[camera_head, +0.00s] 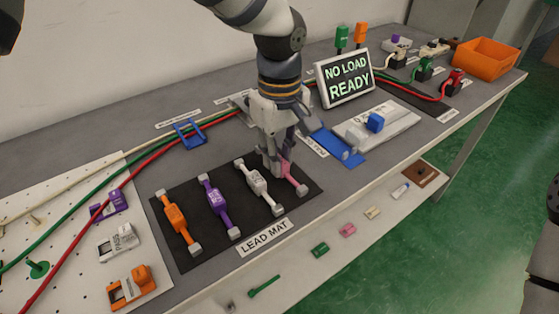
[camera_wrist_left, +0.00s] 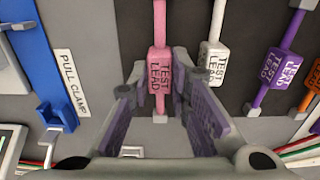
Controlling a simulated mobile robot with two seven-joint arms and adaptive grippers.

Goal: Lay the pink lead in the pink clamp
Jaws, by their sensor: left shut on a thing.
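The pink lead (camera_head: 291,174) lies at the right end of the black lead mat (camera_head: 205,238), its near end showing past the fingers in the head view. My left gripper (camera_head: 272,168) points down over its far part. In the left wrist view the pink lead's labelled body (camera_wrist_left: 159,70) sits between the fingers of the left gripper (camera_wrist_left: 160,92), which is shut on it. I cannot make out a pink clamp for certain.
White (camera_head: 258,184), purple (camera_head: 217,206) and orange (camera_head: 175,222) leads lie left on the mat. A blue lever fixture (camera_head: 338,147) stands close right of the gripper. A screen (camera_head: 345,78) reads "NO LOAD READY". Cables run along the back left.

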